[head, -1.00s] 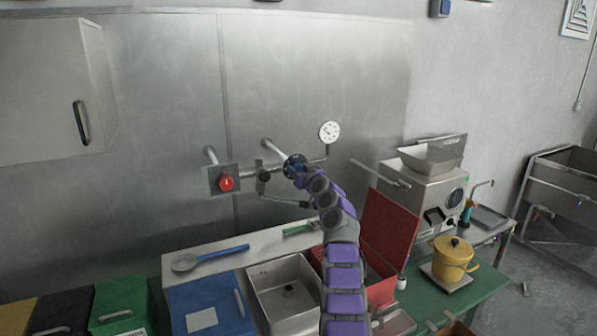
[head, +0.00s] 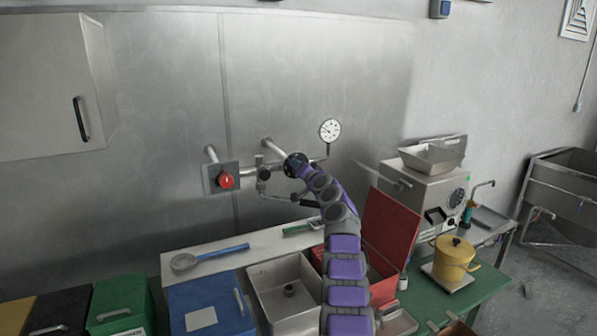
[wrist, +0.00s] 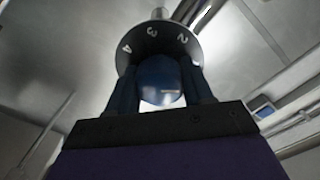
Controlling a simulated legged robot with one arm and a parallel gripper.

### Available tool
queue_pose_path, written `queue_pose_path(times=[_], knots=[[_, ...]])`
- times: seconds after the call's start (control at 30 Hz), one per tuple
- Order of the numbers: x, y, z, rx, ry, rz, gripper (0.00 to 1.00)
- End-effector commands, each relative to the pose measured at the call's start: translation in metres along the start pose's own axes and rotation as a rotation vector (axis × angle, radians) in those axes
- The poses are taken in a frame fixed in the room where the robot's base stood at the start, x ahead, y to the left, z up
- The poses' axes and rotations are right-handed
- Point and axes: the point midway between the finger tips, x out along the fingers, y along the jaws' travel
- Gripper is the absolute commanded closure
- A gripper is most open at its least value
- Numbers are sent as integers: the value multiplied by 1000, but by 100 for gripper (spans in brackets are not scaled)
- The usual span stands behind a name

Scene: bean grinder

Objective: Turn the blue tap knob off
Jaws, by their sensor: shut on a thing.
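The blue tap knob (wrist: 160,78) shows in the wrist view between my two dark fingers, in front of a grey dial plate (wrist: 157,40) marked 4, 3 and 2. A short white mark lies level on the knob's face. My gripper (wrist: 164,84) is shut on the knob, one finger at each side. In the head view my gripper (head: 297,166) is at the wall pipe, over the dark round dial (head: 291,159). The knob itself is hidden there by my gripper.
A red knob (head: 226,181) on a square plate is to the left on the same pipework. A pressure gauge (head: 330,130) stands just right of the dial. A black-handled lever (head: 309,203) sits below my gripper. The counter with sinks is underneath.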

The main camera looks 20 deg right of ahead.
Motion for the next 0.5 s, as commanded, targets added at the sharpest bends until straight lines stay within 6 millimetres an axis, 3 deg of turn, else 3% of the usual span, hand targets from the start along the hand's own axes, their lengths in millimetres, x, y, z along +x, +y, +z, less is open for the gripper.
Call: queue_pose_path(times=[0.5], knots=[[-2,1,-9,432,14,-3,79]])
